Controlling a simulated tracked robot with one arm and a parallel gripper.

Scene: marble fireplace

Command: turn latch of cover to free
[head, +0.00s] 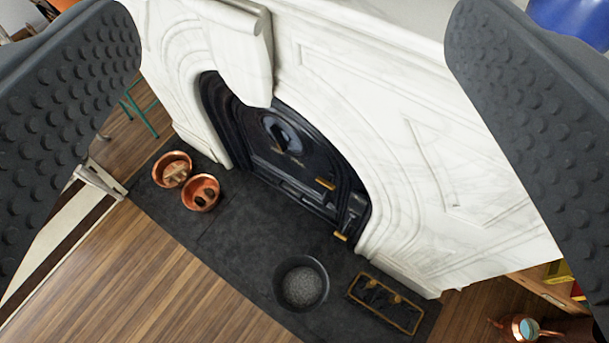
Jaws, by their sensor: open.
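The black cover (262,140) fills the arched opening of the white marble fireplace, in the middle of the head view. A dark round fitting with a raised piece (283,135) sits on its upper part; it may be the latch, but its position is hard to read. A small brass piece (325,184) shows lower on the cover, and another brass piece (340,236) is near its bottom right. My gripper (295,95) is open and empty, its two dark studded fingers wide apart at the left and right edges. The cover is well beyond the fingers, untouched.
The marble surround (420,150) juts out around the cover. On the dark hearth (230,235) stand two copper pots (172,169) (201,192), a black bucket (300,283) and a brass-edged tray (385,302). A copper kettle (522,327) is at bottom right. The wooden floor (150,285) at lower left is clear.

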